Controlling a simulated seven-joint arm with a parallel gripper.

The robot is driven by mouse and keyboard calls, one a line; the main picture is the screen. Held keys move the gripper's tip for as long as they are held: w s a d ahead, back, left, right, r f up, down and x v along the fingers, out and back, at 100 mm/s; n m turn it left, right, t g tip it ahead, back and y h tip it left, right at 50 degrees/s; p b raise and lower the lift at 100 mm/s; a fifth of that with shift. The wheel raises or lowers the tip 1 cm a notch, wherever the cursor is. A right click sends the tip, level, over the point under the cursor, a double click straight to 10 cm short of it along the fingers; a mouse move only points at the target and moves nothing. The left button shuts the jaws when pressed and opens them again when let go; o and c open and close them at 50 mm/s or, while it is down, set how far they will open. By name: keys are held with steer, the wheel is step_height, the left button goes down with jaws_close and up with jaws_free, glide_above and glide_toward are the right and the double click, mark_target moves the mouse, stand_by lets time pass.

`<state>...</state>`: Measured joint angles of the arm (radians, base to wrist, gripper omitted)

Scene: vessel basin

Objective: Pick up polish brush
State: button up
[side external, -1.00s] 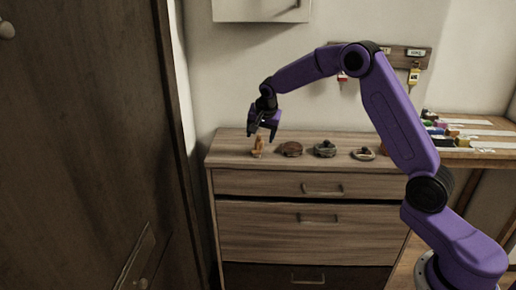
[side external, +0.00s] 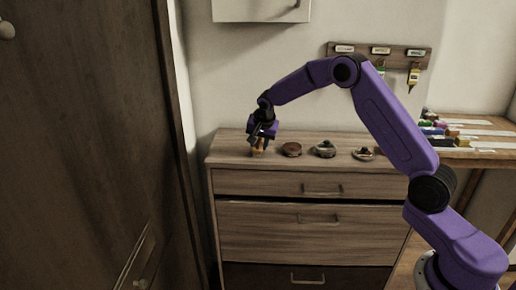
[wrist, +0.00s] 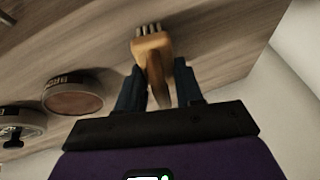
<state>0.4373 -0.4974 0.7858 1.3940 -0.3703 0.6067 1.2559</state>
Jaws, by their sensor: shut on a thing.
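The polish brush (wrist: 152,48) has a tan wooden handle and pale bristles. In the wrist view its bristle end points away from me and its handle lies between my fingers. In the side view the brush (side external: 259,150) shows just under the fingers at the left end of the dresser top, partly hidden by them. My gripper (side external: 260,141) is low over the dresser and shut on the brush handle. The fingers of my gripper (wrist: 160,92) stand on either side of the handle.
To the right of the brush stand a round reddish-brown tin (side external: 291,149), a second tin (side external: 324,149) and a third item (side external: 363,153). A key rack (side external: 380,51) hangs on the wall. A side table (side external: 475,150) holds colourful items at right. A dark wooden door (side external: 85,140) stands at left.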

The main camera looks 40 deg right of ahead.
steer(key=shift+r, duration=0.6)
step_height(320, 180, up, 2)
steer(key=shift+r, duration=0.15)
steer(key=s+r, duration=0.1)
steer(key=r, duration=0.1)
steer(key=s+r, duration=0.1)
steer(key=s, duration=0.1)
steer(key=s+r, duration=0.2)
steer(key=shift+a+r, duration=0.3)
steer(key=shift+r, duration=0.05)
steer(key=s+r, duration=0.1)
steer(key=s, duration=0.2)
steer(key=s+r, duration=0.1)
steer(key=s, duration=0.2)
steer(key=s+r, duration=0.1)
steer(key=s, duration=0.2)
steer(key=shift+a+r, duration=0.4)
